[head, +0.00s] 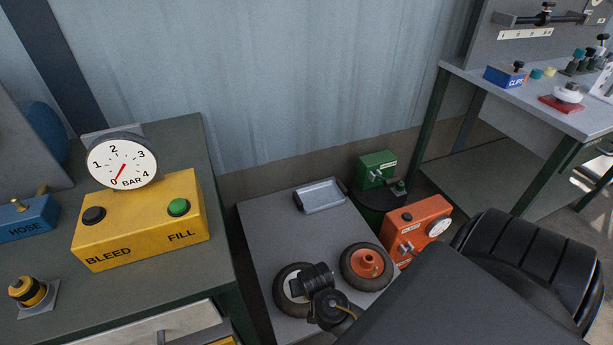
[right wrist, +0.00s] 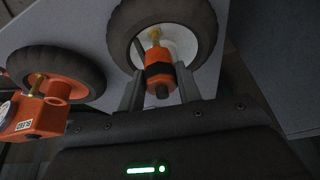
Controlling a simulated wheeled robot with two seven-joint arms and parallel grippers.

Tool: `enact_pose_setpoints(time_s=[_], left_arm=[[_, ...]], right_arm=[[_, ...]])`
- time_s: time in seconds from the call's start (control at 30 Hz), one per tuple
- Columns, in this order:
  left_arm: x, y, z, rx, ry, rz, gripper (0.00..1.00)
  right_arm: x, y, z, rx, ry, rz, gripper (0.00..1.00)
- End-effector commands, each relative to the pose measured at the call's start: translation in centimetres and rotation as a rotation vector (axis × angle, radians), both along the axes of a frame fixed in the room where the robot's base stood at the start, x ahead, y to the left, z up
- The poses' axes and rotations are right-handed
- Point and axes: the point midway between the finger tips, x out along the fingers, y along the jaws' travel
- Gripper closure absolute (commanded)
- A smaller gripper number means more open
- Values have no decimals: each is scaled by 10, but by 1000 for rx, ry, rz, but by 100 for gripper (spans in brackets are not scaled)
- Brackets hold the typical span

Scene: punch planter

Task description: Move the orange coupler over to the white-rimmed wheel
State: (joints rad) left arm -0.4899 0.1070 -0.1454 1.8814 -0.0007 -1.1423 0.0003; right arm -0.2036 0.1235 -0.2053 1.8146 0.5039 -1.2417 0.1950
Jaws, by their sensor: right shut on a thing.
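The orange coupler (right wrist: 159,72), with a black band around its middle, is between the two fingers of my right gripper (right wrist: 159,88), which is shut on it. The white-rimmed wheel (right wrist: 178,42) lies just beyond it, with a brass stem (right wrist: 155,35) in line with the coupler's far end. I cannot tell whether the coupler and stem touch. In the head view the white-rimmed wheel (head: 283,299) lies on a grey low table, partly covered by my right wrist. The coupler is hidden there. My left gripper is not in view.
An orange-hubbed wheel (head: 367,267) lies close on the right on the grey low table (head: 257,230), with a grey tray (head: 320,196) behind. An orange box with a gauge (head: 415,226) stands beside the table. A yellow gauge box (head: 140,230) is on the left bench.

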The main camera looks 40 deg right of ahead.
Motion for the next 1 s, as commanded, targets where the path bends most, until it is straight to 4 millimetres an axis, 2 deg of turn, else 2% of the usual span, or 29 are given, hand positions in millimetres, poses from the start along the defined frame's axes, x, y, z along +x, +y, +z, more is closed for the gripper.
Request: enact_pose_setpoints(time_s=[0.53, 0.73, 0.77, 0.93, 1.0], left_arm=[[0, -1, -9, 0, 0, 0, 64], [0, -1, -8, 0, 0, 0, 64], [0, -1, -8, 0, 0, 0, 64], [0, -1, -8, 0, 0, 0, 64], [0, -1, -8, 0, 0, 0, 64]], right_arm=[[0, 0, -15, 1, 1, -1, 98], [0, 0, -14, 0, 0, -1, 98], [0, 0, -14, 0, 0, -1, 65], [0, 0, -14, 0, 0, -1, 42], [0, 0, -14, 0, 0, -1, 41]])
